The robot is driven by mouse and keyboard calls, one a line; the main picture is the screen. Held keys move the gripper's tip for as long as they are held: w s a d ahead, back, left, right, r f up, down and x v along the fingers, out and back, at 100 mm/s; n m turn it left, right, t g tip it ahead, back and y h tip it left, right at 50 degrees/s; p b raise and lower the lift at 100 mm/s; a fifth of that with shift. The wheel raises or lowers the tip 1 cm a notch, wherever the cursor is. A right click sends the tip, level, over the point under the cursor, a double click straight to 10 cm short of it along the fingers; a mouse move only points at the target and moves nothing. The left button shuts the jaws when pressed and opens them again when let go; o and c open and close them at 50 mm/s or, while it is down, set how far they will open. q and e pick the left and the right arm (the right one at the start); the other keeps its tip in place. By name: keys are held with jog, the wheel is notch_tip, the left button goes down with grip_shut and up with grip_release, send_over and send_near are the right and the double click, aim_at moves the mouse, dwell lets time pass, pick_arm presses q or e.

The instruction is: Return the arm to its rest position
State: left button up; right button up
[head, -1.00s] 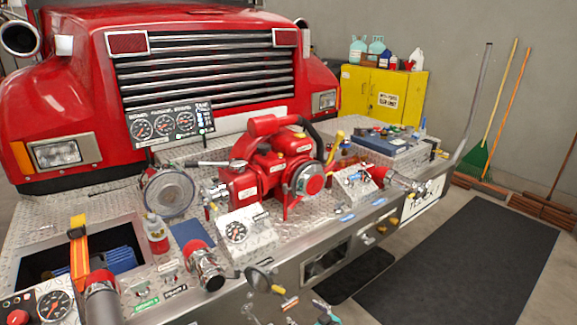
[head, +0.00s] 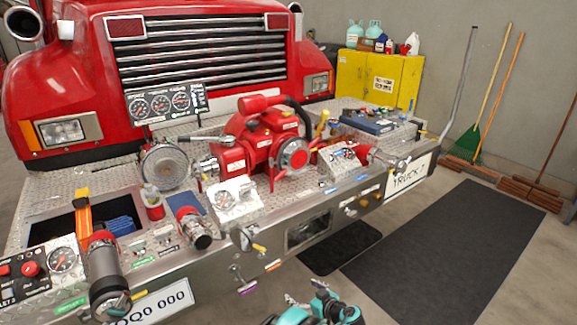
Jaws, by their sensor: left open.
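My left gripper (head: 306,297), teal and black, shows at the bottom edge of the head view, in front of the bumper and apart from it. It is open, and I see nothing between its fingers. Most of its arm is cut off by the frame. My right gripper is not in view. The red pump (head: 262,150) sits on the diamond-plate bumper deck (head: 100,190) of the red fire truck (head: 75,75).
A gauge panel (head: 168,107), a capped dark cylinder (head: 108,280) and several valves crowd the bumper. A yellow cabinet (head: 355,85) with bottles stands behind. Brooms (head: 500,90) lean on the wall. The floor with its dark mat (head: 440,250) is clear at right.

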pick_arm(q)
jog(key=s+a+r+m+g+h, duration=0.2)
jog(key=s+a+r, duration=0.3)
jog(key=a+r, duration=0.45)
jog(key=s+a+r+m+g+h, duration=0.15)
jog(key=s+a+r, duration=0.25)
jog(key=a+r, duration=0.55)
jog(key=s+a+r+m+h, duration=0.1)
jog(key=s+r+h, duration=0.1)
jog(key=s, duration=1)
jog(key=s+a+r+m+h, duration=0.2)
jog(key=s, duration=1)
jog(key=shift+a+r, duration=0.25)
jog(key=shift+r, duration=0.1)
